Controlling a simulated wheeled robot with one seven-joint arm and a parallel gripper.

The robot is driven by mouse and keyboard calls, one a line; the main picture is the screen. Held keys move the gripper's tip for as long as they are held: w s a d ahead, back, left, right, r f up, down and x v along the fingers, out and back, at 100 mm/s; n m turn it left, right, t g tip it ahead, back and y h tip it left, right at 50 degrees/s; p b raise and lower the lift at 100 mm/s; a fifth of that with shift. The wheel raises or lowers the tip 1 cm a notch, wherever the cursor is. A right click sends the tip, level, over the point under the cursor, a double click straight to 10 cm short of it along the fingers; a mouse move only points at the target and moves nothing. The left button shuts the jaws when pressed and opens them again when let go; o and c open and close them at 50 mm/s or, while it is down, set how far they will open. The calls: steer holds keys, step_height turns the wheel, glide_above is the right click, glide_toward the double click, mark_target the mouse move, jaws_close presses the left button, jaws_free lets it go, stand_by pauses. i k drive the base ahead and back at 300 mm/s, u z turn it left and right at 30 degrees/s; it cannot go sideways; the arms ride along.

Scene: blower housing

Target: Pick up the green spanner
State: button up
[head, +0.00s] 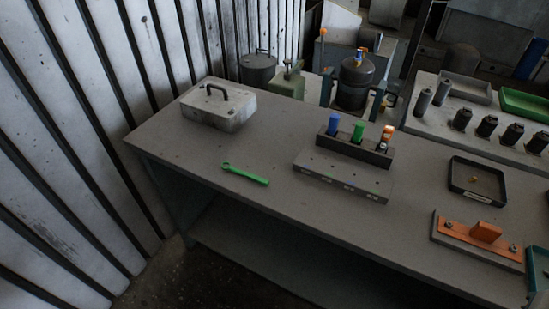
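The green spanner (246,175) lies flat on the grey workbench (225,145), near its front edge and left of the middle. Its ring-like end points to the upper left and its handle runs to the lower right. Nothing covers it or touches it. My gripper is not in this view.
A grey metal case (218,107) with a handle stands behind the spanner. To its right are a low block (342,178) and a holder (352,147) with coloured bottles. A black tray (477,181) and an orange part (486,232) lie further right. Bare bench surrounds the spanner.

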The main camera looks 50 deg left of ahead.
mark_target(250, 176)
steer(key=z, duration=1.15)
steer(key=i, duration=0.6)
steer(key=u, duration=5.05)
steer(key=i, duration=1.95)
steer(key=z, duration=0.05)
